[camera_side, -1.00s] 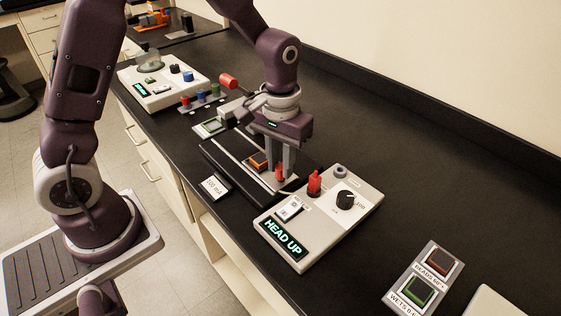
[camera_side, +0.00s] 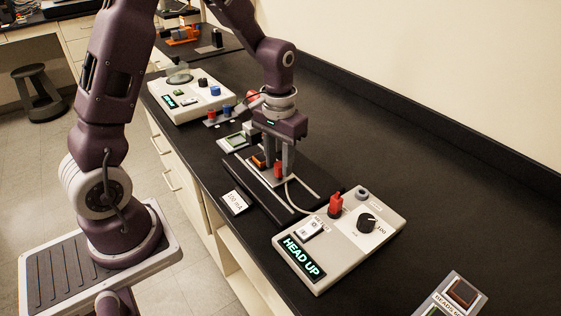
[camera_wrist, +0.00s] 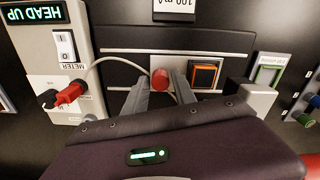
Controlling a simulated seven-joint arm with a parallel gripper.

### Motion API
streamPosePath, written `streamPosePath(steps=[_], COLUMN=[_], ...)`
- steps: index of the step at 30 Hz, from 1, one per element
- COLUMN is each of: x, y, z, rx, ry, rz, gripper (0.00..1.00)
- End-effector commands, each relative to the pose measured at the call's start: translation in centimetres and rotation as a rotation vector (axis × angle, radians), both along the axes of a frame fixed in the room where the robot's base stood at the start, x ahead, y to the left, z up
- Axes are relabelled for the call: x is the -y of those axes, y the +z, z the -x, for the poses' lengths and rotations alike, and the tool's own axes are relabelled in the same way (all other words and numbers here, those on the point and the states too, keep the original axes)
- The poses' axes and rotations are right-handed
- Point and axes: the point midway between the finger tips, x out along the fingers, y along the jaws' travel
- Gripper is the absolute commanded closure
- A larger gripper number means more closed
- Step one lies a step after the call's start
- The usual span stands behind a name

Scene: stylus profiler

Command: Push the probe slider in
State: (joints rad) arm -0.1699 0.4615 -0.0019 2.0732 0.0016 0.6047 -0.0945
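The probe slider is a grey plate on a dark track (camera_side: 298,207). It carries a red knob (camera_side: 278,170) and an orange-rimmed dark square (camera_side: 258,160). In the wrist view the red knob (camera_wrist: 160,79) shows with the orange-rimmed square (camera_wrist: 204,75) to its right. My gripper (camera_side: 277,168) points down over the slider, also in the wrist view (camera_wrist: 160,80). Its fingers are apart, one on each side of the red knob, with small gaps seen; contact is not clear. The slider sits toward the far end of the track, near a grey block (camera_wrist: 256,96).
A meter box (camera_side: 350,245) reading "HEAD UP", with a red plug (camera_side: 336,204) and black dial (camera_side: 367,223), stands at the near end; a pale cable runs toward the slider. A green-screened unit (camera_side: 234,142) is beyond.

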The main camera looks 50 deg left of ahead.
Motion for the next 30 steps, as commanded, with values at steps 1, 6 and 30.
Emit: streamPosePath(steps=[1,6,30], x=[0.0,0.0,0.0], y=[0.0,0.0,7.1], z=[0.0,0.0,0.0], rx=[0.0,-0.001,-0.001], ry=[0.0,0.0,0.0], rz=[0.0,0.0,0.0], gripper=[0.56,0.55,0.55])
